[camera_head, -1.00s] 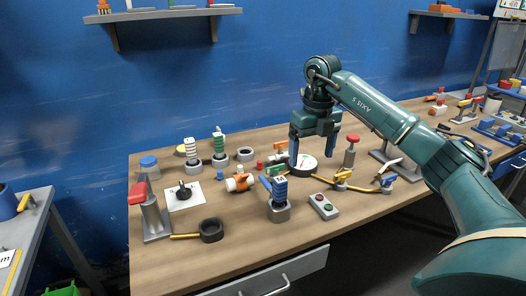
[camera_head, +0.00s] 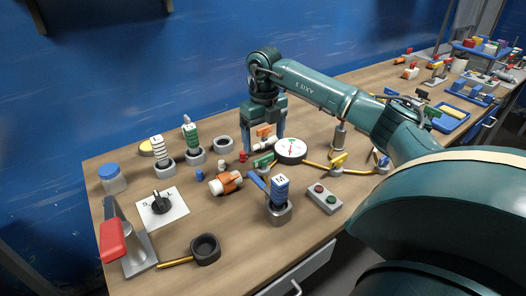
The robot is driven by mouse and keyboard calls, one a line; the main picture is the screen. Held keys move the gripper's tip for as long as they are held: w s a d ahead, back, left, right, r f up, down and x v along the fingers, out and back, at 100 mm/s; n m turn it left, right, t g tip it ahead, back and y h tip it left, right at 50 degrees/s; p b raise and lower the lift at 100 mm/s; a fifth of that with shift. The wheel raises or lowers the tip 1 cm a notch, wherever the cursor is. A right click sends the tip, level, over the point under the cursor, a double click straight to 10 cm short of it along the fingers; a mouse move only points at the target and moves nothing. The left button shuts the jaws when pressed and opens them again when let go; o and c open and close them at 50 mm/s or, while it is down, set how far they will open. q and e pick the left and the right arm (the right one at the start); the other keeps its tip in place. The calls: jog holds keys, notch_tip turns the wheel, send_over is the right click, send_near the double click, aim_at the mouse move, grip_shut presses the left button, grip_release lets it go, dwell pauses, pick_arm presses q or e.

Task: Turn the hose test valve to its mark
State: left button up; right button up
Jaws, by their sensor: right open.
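An orange valve with white ends (camera_head: 226,182) lies to the front left of the gripper. My left gripper is not in view.
A blue stack in a grey holder (camera_head: 279,212) and a button box (camera_head: 324,198) stand in front. The front middle is partly clear.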

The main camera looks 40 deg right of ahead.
aim_at(264, 157)
notch_tip(264, 157, down, 6)
jog(key=shift+r, duration=0.1)
jog(key=shift+c, duration=0.4)
jog(key=c, duration=0.9)
